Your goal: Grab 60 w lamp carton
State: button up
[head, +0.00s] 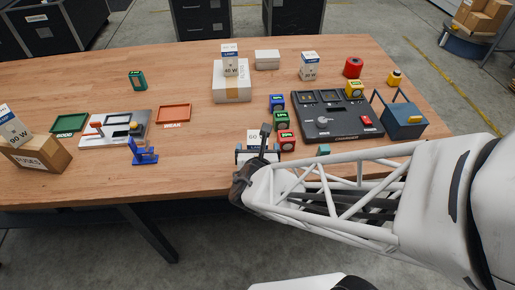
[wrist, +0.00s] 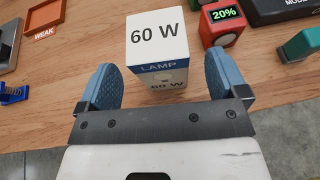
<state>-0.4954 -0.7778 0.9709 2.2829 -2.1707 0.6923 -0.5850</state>
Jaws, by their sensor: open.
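The 60 W lamp carton (wrist: 157,38) is a white box with a blue LAMP band, standing on the wooden table in the wrist view. In the head view the carton (head: 254,136) is partly hidden behind my gripper (head: 259,154). In the wrist view my gripper (wrist: 160,75) is open, with one blue finger pad to the left and one to the right of the carton. Gaps show between the carton and both pads. The carton's near face lies about level with the fingertips; how deep it sits between them is hard to tell.
Small blue, green and red boxes (head: 285,141) stand close right of the carton; the red 20% box (wrist: 221,22) is near the right finger. A 40 W carton (head: 230,60) and another lamp carton (head: 309,66) stand farther back.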

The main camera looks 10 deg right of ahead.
jog(key=shift+x, duration=2.4)
jog(key=c, duration=1)
